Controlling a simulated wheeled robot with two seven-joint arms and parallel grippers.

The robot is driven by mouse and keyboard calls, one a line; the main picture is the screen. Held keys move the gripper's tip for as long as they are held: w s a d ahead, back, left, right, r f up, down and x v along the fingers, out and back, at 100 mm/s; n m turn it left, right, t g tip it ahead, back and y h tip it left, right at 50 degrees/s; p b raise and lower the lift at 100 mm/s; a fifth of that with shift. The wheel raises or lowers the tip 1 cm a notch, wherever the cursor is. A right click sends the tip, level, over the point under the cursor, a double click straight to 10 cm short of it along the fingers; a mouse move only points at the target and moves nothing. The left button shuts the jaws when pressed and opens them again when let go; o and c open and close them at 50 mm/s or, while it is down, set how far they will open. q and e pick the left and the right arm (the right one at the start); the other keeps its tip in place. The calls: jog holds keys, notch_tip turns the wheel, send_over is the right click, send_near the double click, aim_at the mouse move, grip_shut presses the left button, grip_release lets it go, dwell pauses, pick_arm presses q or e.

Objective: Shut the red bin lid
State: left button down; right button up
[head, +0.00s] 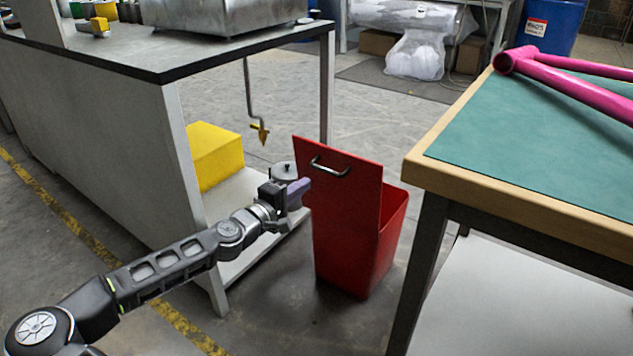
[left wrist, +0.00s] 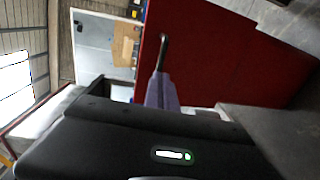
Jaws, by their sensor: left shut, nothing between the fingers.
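The red bin (head: 385,245) stands on the floor between the grey workbench and the green-topped table. Its red lid (head: 350,195) is raised, a tilted flat panel with a dark metal handle (head: 330,167) near its top edge. My left gripper (head: 299,190), with purple fingers, is shut and empty beside the lid's left edge, below and left of the handle. In the left wrist view the shut fingers (left wrist: 162,90) show in front of the red lid (left wrist: 205,55), with the handle (left wrist: 163,52) just beyond their tips. Whether they touch it I cannot tell. My right gripper is not in view.
The grey workbench (head: 110,105) stands left, with a yellow box (head: 215,155) on its low shelf. The green-topped table (head: 530,140) stands close at the bin's right, holding a pink frame (head: 575,85). Open floor (head: 290,90) lies behind the bin.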

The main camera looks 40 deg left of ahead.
aim_at(324, 171)
pick_arm(q)
jog(key=w+b, duration=0.1)
jog(key=w, duration=0.2)
jog(key=w+b, duration=0.1)
jog(key=w, duration=0.2)
jog(key=shift+w+a+f, duration=0.1)
jog(key=shift+w+f, duration=0.1)
jog(key=shift+w, duration=0.15)
jog(key=shift+r, duration=0.1)
